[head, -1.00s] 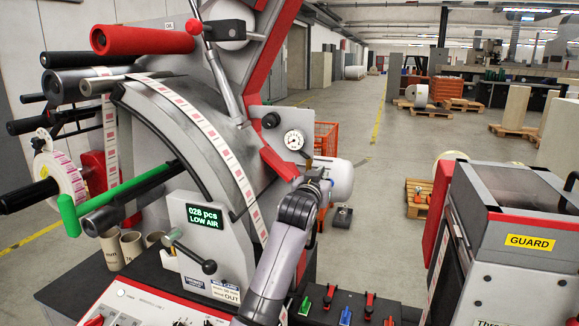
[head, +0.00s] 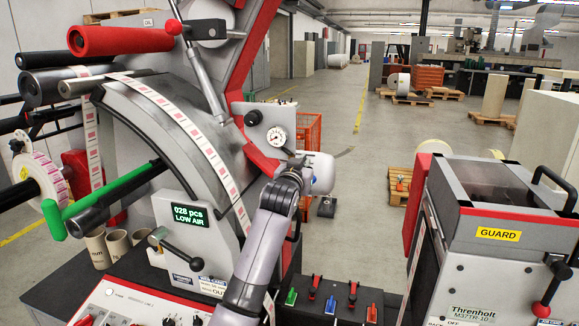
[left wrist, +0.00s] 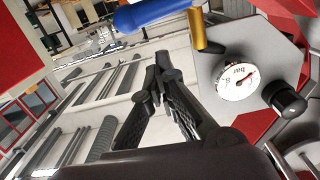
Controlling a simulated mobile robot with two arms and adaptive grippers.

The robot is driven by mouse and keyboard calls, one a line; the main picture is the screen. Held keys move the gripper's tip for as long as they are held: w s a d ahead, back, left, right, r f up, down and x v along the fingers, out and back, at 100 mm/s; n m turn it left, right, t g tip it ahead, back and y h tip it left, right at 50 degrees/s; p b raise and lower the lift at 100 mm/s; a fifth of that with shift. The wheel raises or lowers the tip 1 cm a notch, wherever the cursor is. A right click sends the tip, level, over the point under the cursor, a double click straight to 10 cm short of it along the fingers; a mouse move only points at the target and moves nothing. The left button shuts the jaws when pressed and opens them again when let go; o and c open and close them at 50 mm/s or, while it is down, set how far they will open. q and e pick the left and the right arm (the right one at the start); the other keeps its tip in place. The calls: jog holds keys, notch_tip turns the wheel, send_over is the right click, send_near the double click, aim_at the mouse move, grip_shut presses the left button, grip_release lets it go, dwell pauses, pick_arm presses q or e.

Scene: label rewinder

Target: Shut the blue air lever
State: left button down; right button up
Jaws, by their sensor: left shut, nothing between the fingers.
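The blue air lever (left wrist: 155,12) shows at the top of the left wrist view. It lies roughly crosswise, beside a brass fitting (left wrist: 195,30) on the grey panel. My left gripper (left wrist: 162,60) is shut and empty, its fingertips below the lever in the picture with a visible gap. In the head view my left gripper (head: 298,163) is in front of the machine, below the round gauge (head: 276,136). The arm largely hides the lever there. The gauge also shows in the left wrist view (left wrist: 235,78). My right gripper is not in view.
A display (head: 187,213) reads "028 pcs LOW AIR". A black knob (left wrist: 284,98) sits beside the gauge. A white cylinder (head: 321,172) stands close behind my gripper. Several small levers on a black box (head: 332,300) and a guarded unit (head: 497,205) are at the lower right.

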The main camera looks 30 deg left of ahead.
pick_arm(q)
jog(key=r+b+v, duration=0.1)
jog(key=b+v, duration=0.3)
jog(key=v, duration=0.6)
jog(key=shift+s, duration=0.3)
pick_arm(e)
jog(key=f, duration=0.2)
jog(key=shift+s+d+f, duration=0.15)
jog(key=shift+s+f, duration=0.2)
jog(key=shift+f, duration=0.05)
pick_arm(q)
jog(key=shift+w, duration=0.1)
